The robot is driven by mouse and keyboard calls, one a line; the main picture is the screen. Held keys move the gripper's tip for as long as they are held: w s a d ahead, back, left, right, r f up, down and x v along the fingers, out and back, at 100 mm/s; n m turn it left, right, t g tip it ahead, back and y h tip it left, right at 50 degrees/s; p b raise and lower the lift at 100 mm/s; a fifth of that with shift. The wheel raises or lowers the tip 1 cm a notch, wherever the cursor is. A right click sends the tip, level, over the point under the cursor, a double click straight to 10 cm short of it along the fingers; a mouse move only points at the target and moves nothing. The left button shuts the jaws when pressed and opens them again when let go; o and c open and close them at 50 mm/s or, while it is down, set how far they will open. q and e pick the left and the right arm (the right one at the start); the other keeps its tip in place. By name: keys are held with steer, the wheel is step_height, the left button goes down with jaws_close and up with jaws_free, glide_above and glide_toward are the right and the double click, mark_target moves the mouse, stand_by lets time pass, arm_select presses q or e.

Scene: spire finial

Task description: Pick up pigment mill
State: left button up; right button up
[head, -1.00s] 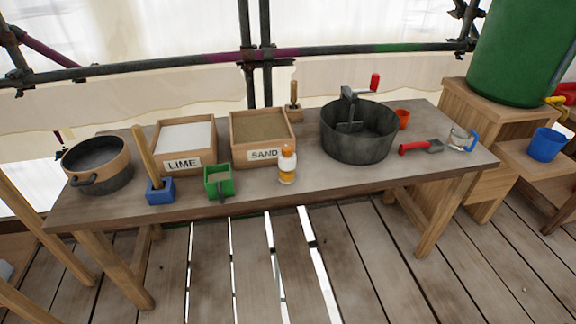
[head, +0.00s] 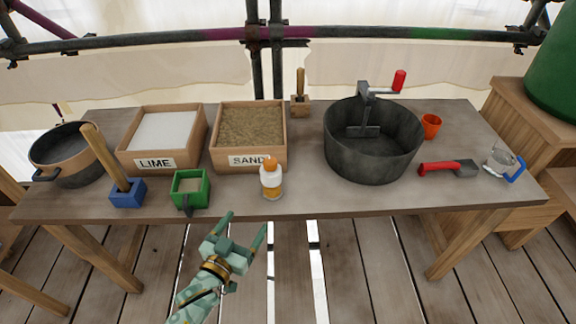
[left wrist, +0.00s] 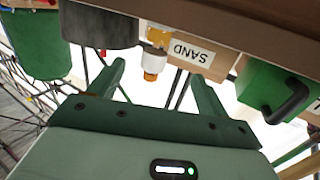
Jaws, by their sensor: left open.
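The pigment mill, which I take to be the small white and amber bottle-shaped piece with an orange knob (head: 271,181), stands upright near the table's front edge, before the sand box. It also shows upside down in the left wrist view (left wrist: 154,62), in line with the gap between the fingers and beyond their tips. My left gripper (head: 247,220) is open and empty, in front of the table edge, a little left of and nearer than the mill. It is apart from the mill. My right gripper is not in view.
A green box (head: 190,187) and a blue block with a wooden handle (head: 127,193) stand left of the mill. The sand box (head: 250,159) is behind it. A dark tub with a crank (head: 373,158) stands right. The tabletop (head: 310,190) between mill and tub is clear.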

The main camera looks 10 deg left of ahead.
mark_target(266, 185)
arm_select(q)
steer(key=shift+t, duration=0.3)
steer(key=w+b, duration=0.1)
steer(key=w, duration=0.2)
steer(key=w+d+r+b, duration=0.1)
steer(key=w, duration=0.3)
steer(key=w+d, duration=0.1)
steer(key=w, duration=0.3)
steer(key=shift+w+r+b, duration=0.15)
steer(key=shift+r+b, duration=0.25)
steer(key=shift+w+r, duration=0.15)
steer(key=shift+w, duration=0.45)
steer(key=w+b, duration=0.1)
steer(key=w, duration=0.1)
steer(key=w+d, duration=0.1)
steer(key=shift+w+b, duration=0.4)
steer(key=shift+w+r, duration=0.15)
steer(key=shift+w, duration=0.25)
steer(key=shift+s+r, duration=0.1)
steer(key=shift+c, duration=0.6)
steer(key=c, duration=1)
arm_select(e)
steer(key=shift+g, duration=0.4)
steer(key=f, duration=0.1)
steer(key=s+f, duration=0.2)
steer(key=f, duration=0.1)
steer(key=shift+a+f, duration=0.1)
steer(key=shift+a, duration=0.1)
